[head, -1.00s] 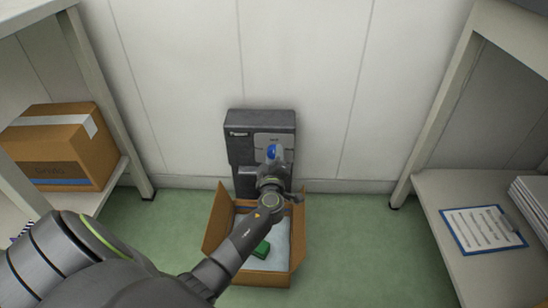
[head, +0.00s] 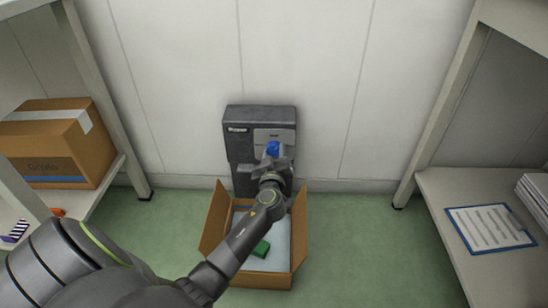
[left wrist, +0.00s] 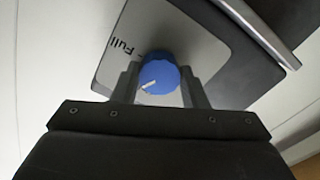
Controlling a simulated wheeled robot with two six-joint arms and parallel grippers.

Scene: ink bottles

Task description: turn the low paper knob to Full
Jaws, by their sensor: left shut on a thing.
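The blue paper knob (head: 273,148) is on the light plate (head: 284,136) of a dark grey wall unit (head: 235,150). In the left wrist view the knob (left wrist: 160,72) sits between the two fingers of my left gripper (left wrist: 158,84), which is shut on it. Its white mark points to the lower left of that picture. The word "Full" (left wrist: 122,46) is printed on the plate to the upper left of the knob. In the head view my left gripper (head: 271,163) is at the knob and partly covers the unit. My right gripper is not in view.
An open cardboard box (head: 298,245) with a green item (head: 261,249) inside stands on the floor below the unit. A left shelf holds a taped carton (head: 55,145); a right shelf holds a clipboard (head: 490,228). Green floor is free on both sides of the open box.

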